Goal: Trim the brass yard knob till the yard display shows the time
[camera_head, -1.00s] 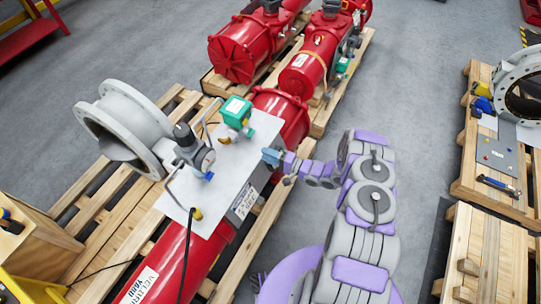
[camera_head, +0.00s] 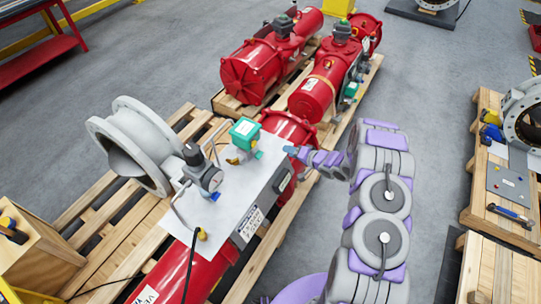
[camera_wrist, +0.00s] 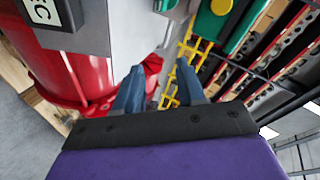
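My gripper (camera_head: 290,150) is at the right edge of the grey mounting plate (camera_head: 225,205) on the red actuator, beside a green-topped device (camera_head: 244,130). In the wrist view my gripper's two blue fingers (camera_wrist: 160,82) stand apart with nothing seen between them. A green housing with a round yellow-rimmed button or knob (camera_wrist: 221,5) shows at the top there, beyond the fingertips. A dial gauge (camera_head: 211,179) stands on the plate. Small brass-coloured fittings show, one at the plate's lower edge (camera_head: 202,234); I cannot tell which is the yard knob. No readable display shows.
The red actuator (camera_head: 190,274) lies on a wooden pallet (camera_head: 90,245) with a grey flanged pipe (camera_head: 140,140) at its left. More red actuators (camera_head: 250,75) stand behind. Another pallet (camera_head: 480,210) with tools is at the right.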

